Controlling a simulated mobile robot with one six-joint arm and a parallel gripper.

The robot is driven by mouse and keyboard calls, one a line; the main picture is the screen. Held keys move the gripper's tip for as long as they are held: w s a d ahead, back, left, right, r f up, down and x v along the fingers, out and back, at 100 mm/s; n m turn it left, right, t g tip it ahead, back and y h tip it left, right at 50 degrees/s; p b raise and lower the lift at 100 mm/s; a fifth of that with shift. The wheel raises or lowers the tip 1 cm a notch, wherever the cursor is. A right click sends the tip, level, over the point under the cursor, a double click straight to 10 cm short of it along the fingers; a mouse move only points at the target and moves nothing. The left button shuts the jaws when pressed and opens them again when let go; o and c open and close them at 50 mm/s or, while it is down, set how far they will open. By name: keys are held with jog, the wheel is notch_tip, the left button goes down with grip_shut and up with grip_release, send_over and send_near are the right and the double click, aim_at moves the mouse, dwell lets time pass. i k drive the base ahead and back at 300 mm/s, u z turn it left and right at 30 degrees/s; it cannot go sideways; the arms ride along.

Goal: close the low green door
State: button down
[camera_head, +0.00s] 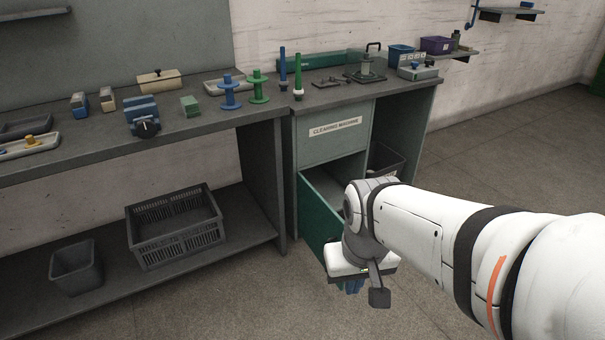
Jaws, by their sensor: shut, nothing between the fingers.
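The low green door (317,213) is on the cabinet (326,148) below the panel labelled "CLEANING MACHINE". It stands open, swung out toward me from the cabinet's left side, and part of the inside shows. My arm hides its right part and some of the opening. My gripper (353,287) points down in front of the cabinet, at the lower right of the visible door panel.
A workbench (200,127) with spools and small tools runs along the left. A black crate (175,227) and a grey bin (77,268) sit on its lower shelf. A dark bin (384,160) stands in the cabinet's right bay. The floor (480,165) to the right is clear.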

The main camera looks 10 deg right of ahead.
aim_at(319, 225)
jog(key=z, duration=0.05)
jog(key=i, duration=1)
jog(key=u, duration=0.05)
